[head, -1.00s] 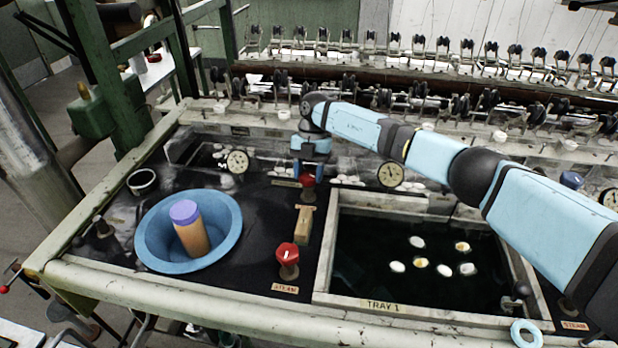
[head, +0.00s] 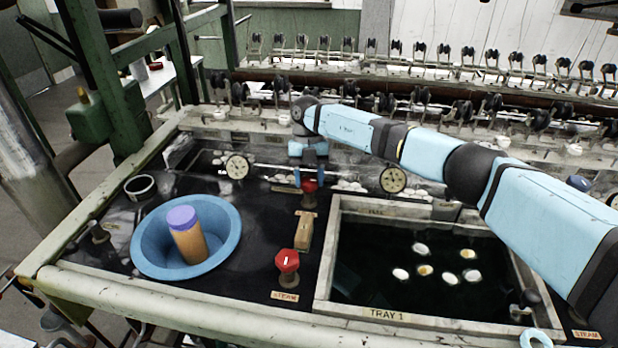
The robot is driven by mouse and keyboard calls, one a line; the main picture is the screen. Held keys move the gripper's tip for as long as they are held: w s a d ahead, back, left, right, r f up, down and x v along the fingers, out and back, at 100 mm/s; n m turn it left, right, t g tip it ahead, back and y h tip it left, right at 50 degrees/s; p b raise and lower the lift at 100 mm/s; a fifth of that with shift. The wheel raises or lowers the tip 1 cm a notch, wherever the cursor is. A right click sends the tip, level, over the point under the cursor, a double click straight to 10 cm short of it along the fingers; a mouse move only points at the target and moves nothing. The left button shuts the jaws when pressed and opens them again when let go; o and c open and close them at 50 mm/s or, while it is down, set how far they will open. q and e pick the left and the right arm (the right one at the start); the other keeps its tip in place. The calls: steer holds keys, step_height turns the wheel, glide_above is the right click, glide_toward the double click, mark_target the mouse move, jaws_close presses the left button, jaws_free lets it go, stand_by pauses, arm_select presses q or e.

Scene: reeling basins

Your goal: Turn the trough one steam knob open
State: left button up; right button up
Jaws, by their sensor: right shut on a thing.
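A red knob (head: 310,187) stands at the back of the black worktop, between the blue basin and tray 1. My right gripper (head: 309,177) reaches down over it from behind and is shut on it. The gripper hides the top of this knob, so its turn angle cannot be told. A second red knob (head: 287,261) with a white mark on top stands nearer the front, with a STEAM label (head: 285,296) before it. Nothing touches this front knob. My left gripper is not in view.
A blue basin (head: 150,262) holding an orange jar with a purple lid (head: 182,218) stands left of the knobs. A wooden block (head: 304,232) lies between the knobs. Two gauges (head: 237,167) stand behind.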

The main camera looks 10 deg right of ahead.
mark_target(309, 180)
steer(key=o, duration=0.9)
step_height(309, 180, up, 20)
steer(key=shift+s+f, duration=0.1)
